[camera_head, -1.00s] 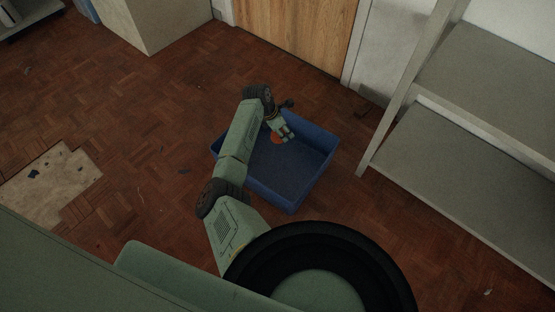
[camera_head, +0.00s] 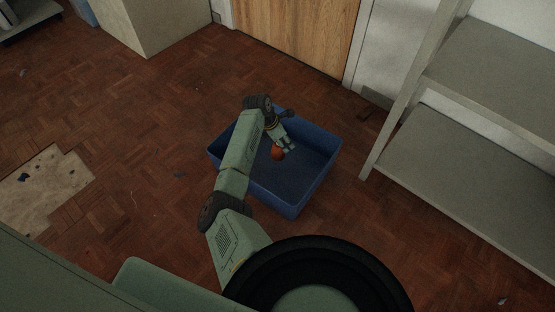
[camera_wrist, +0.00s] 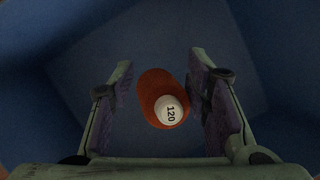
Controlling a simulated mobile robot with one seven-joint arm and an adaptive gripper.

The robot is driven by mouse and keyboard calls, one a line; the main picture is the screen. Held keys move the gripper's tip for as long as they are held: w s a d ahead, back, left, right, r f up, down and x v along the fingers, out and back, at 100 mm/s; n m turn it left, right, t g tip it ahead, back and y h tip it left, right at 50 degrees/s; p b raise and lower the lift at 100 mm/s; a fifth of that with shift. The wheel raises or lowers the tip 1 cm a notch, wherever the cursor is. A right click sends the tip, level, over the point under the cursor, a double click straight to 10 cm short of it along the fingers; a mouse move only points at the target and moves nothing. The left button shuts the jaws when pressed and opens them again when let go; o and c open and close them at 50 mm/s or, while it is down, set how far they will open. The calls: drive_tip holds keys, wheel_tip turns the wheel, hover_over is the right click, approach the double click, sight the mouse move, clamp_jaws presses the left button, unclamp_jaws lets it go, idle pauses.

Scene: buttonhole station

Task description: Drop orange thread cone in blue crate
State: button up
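The orange thread cone (camera_head: 278,154) shows inside the outline of the blue crate (camera_head: 291,198), just by my fingertips. In the wrist view the orange thread cone (camera_wrist: 153,88) has a white end marked "120" and lies between and beyond the fingers. My gripper (camera_head: 287,147) is over the crate, pointing down into it. In the wrist view my gripper (camera_wrist: 161,64) is open, with a gap between the cone and at least the left finger. I cannot tell whether the cone rests on the crate's floor.
A grey shelf unit (camera_head: 460,170) stands close to the right of the crate. A wooden door (camera_head: 300,30) is behind. The parquet floor (camera_head: 140,130) to the left is clear, with a bare patch (camera_head: 45,185) and small debris.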

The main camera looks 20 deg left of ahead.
drive_tip(key=o, duration=0.4)
drive_tip(key=shift+c, duration=0.2)
drive_tip(key=v, duration=1.2)
